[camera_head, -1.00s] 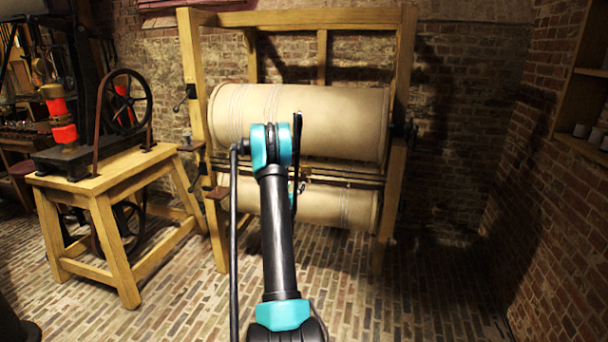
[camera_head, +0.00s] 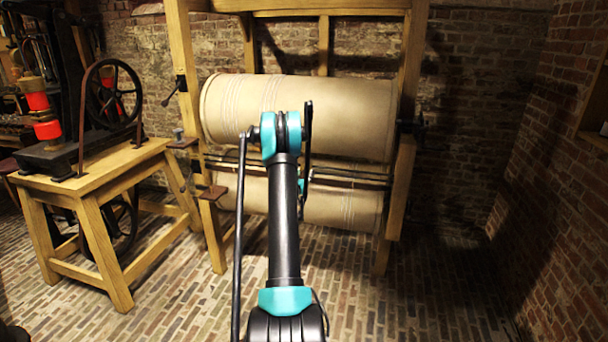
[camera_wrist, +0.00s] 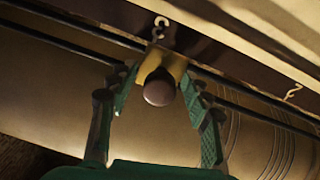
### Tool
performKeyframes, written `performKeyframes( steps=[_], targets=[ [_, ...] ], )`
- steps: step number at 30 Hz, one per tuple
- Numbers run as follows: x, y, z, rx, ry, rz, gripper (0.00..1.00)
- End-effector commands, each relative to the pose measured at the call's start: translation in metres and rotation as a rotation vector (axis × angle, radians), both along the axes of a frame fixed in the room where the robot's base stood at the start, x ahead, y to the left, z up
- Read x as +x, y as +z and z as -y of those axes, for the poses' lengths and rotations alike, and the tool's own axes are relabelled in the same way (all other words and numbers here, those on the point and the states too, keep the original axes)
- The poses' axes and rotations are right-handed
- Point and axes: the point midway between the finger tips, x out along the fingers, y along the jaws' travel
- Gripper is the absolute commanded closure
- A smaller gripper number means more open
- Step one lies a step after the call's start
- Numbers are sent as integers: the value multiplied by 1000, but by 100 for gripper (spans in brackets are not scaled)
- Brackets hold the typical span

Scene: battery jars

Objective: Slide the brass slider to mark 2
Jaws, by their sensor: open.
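In the wrist view the brass slider (camera_wrist: 175,65) sits on two dark parallel rods (camera_wrist: 245,95), with a round brown knob (camera_wrist: 159,88) facing me. My gripper (camera_wrist: 157,82) is open, with its green fingers on either side of the slider and knob. Contact between the fingers and the slider cannot be told. A pale numeral (camera_wrist: 160,28), like a 2 or a 3, is on the dark strip just above the slider. Another pale mark (camera_wrist: 292,92) is farther right on the strip. In the head view my arm hides the slider.
A wooden frame (camera_head: 409,100) holds a large upper roller (camera_head: 345,115) and a lower roller (camera_head: 345,206), with the rods between them. A wooden bench (camera_head: 100,182) with a wheeled machine (camera_head: 113,95) stands at left. The brick floor at right is clear.

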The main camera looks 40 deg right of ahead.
Motion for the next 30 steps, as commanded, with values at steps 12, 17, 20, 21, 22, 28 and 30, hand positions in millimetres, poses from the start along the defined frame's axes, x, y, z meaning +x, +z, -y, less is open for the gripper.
performKeyframes(
  steps=[12, 17, 20, 21, 22, 28, 30],
  targets=[
    [0, 0, 0, 0, 0, 0, 95],
    [0, 0, 0, 0, 0, 0, 100],
    [0, 0, 0, 0, 0, 0, 100],
    [0, 0, -1, 0, 0, 0, 100],
    [1, 0, -1, 0, 0, 0, 100],
    [15, 0, -14, 0, 3, 0, 100],
    [25, 0, -23, 0, 4, 0, 100]
  ],
)
